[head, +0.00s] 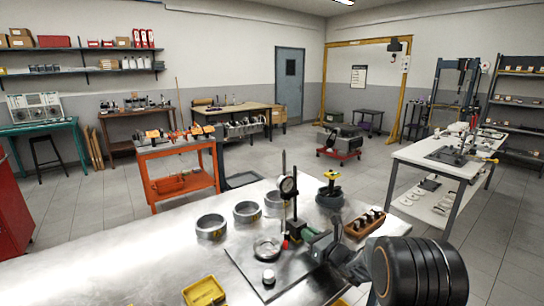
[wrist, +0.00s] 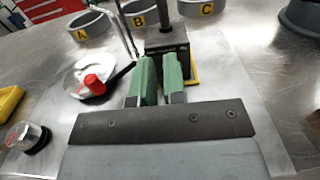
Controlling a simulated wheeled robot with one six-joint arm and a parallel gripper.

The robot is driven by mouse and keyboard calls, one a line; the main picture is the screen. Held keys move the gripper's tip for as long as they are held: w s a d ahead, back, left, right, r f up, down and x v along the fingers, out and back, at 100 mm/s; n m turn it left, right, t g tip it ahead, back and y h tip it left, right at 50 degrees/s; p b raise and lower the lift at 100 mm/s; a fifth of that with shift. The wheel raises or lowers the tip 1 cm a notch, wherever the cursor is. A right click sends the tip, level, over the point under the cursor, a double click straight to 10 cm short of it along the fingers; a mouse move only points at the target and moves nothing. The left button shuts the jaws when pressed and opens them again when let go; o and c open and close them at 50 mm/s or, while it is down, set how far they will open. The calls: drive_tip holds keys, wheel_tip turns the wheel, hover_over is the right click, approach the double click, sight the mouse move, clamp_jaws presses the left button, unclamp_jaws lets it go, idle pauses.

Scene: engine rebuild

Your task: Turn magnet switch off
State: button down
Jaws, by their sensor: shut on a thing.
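The dial indicator stand has a dark block base (wrist: 180,36), which I take for the magnet base, with a post rising from it. The dial (head: 288,187) shows on its post in the head view. My gripper (wrist: 159,72) has green fingers that reach the front face of the base in the wrist view. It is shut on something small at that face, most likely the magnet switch. The switch is hidden between the fingers, so its setting cannot be seen. My gripper also shows in the head view (head: 314,240).
A flat plate (head: 245,262) lies under the stand. A round part with a red knob (wrist: 93,82) is left of my fingers, with a small jar (wrist: 25,138) nearer. Rings labelled A (wrist: 88,23), B and C stand behind. A yellow tray (head: 204,291) is at front left.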

drive_tip(key=shift+s+a, duration=0.1)
drive_tip(key=shift+a, duration=0.4)
drive_tip(key=shift+a+r, duration=0.1)
drive_tip(key=shift+r, duration=0.15)
drive_tip(key=shift+s+d+f, duration=0.2)
drive_tip(key=shift+s, duration=0.25)
drive_tip(key=shift+d+r+b+v, duration=0.1)
drive_tip(key=shift+b+v, duration=0.1)
drive_tip(key=shift+v, duration=1)
drive_tip(key=shift+d+r+b+v, duration=0.1)
drive_tip(key=shift+d+b+v, duration=0.05)
drive_tip(key=shift+v, duration=1.1)
drive_tip(key=shift+w, duration=0.2)
drive_tip(key=shift+a, duration=0.1)
